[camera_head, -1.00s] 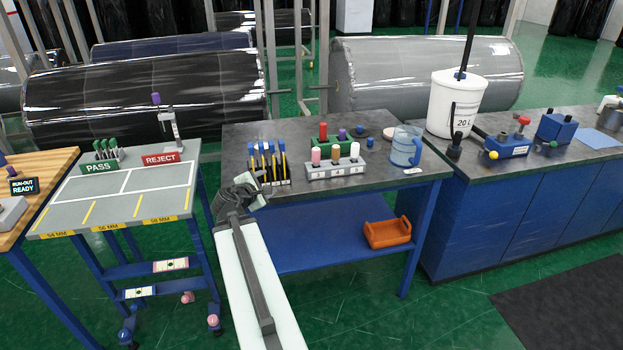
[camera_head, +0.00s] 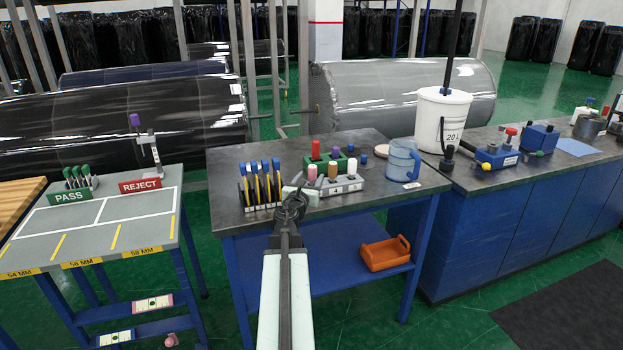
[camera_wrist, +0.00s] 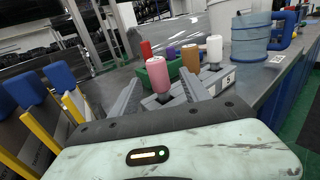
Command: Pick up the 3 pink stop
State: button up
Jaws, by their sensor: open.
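A pink stop (camera_head: 312,173) stands upright at the left end of a grey block (camera_head: 342,187) on the dark bench. A brown stop (camera_head: 333,171) and a white stop (camera_head: 352,166) stand beside it to the right. My gripper (camera_head: 294,196) is at the front of the bench, just left of the grey block. In the wrist view, my open gripper (camera_wrist: 161,80) has a finger on either side of the pink stop (camera_wrist: 157,72) as seen, with nothing held. Whether the fingers are level with it, I cannot tell. My gripper hides part of the grey block (camera_wrist: 218,80).
A green block (camera_head: 325,163) with red and purple stops stands behind. A rack of blue-and-yellow tools (camera_head: 260,186) is close on the left. A blue jug (camera_head: 401,161) stands to the right. An orange bin (camera_head: 385,254) sits on the lower shelf.

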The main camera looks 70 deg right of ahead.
aim_at(311, 175)
jog(key=d, duration=0.3)
jog(key=shift+d+r, duration=0.15)
jog(key=shift+d, duration=0.25)
jog(key=shift+w+d, duration=0.1)
jog(key=shift+d, duration=0.2)
jog(key=shift+w+a, duration=0.1)
jog(key=shift+a, duration=0.05)
grip_shut()
notch_tip(311, 175, up, 10)
jog(key=p, duration=1)
jog(key=shift+r, duration=0.15)
